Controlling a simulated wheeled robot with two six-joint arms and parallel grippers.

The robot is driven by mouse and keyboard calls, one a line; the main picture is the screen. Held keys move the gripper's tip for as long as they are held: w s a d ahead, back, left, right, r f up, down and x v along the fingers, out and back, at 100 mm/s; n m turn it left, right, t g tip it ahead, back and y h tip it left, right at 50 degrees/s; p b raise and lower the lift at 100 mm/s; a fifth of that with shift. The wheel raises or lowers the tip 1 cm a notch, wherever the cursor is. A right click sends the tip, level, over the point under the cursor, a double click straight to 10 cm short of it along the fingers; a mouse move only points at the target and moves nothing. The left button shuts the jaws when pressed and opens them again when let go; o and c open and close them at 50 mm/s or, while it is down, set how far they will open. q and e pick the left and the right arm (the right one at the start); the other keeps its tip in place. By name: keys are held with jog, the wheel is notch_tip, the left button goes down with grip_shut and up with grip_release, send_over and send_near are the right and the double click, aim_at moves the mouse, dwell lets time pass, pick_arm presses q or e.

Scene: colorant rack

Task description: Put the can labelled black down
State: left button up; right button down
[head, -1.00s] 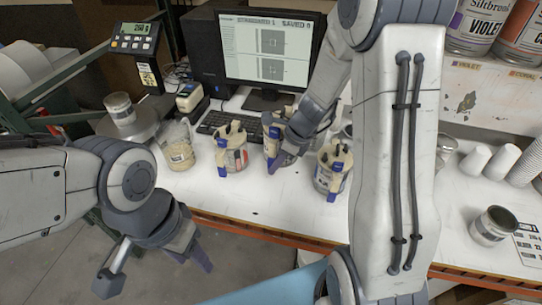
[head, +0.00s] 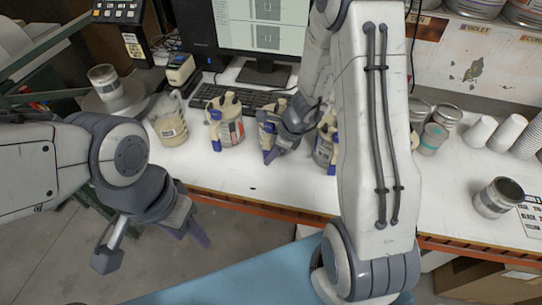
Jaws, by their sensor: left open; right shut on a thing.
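Three tan-lidded cans with blue clips stand in a row on the white bench: a left can (head: 229,130), a middle can (head: 267,117) and a right can (head: 323,146) partly hidden behind my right arm. My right gripper (head: 277,148) is shut on the middle can, at bench height. The gripper hides much of this can and its base, so I cannot tell whether it touches the bench. No label reading black is legible. My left gripper (head: 193,230) is open and empty, in front of the bench edge, away from the cans.
A glass beaker (head: 168,124) stands left of the cans. A keyboard (head: 238,98) and monitor (head: 262,28) are behind them. White cups (head: 480,132) and an open can (head: 498,197) stand at right. The bench front before the cans is clear.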

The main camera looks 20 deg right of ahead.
jog(key=shift+w+r, duration=0.1)
jog(key=c, duration=0.8)
grip_release()
jog(key=shift+f, duration=0.2)
jog(key=shift+o, duration=0.2)
